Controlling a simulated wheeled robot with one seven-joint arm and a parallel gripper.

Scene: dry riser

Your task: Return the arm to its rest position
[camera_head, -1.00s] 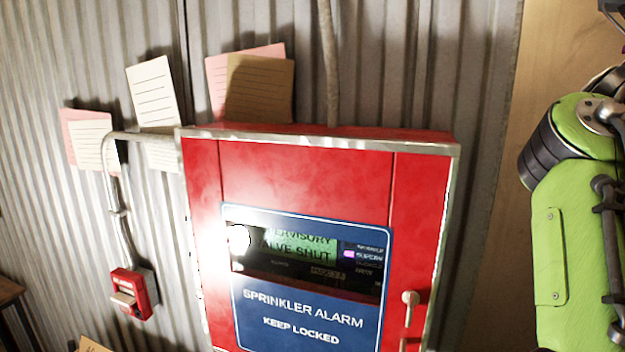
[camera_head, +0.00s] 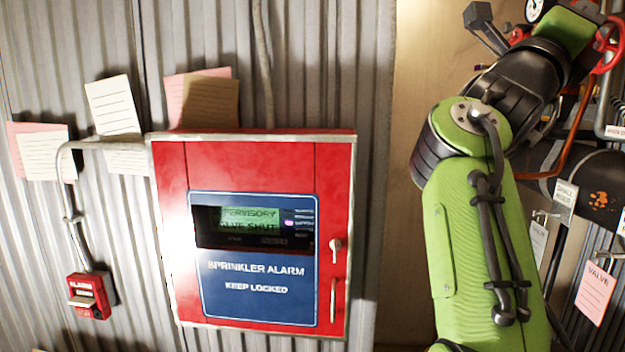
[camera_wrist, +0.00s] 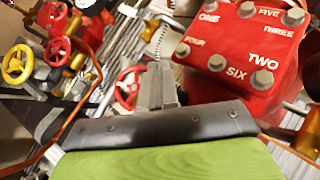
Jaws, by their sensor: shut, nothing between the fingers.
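My gripper (camera_wrist: 158,88) shows in the wrist view, its grey fingers together with nothing held between them. Past the fingers are a red-handled valve (camera_wrist: 128,88) and a red block (camera_wrist: 245,50) with bolts numbered in words. I cannot tell whether the fingertips touch anything. In the head view my green arm rises on the right side, bent at a dark joint near the top, beside the piping. I cannot make out the fingers clearly there.
A red sprinkler alarm cabinet (camera_head: 255,165) is on the corrugated wall, its display reading "valve shut". A small red alarm box (camera_head: 88,297) is at lower left. Paper tags (camera_head: 594,292) and a red handwheel (camera_head: 608,45) are close at right.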

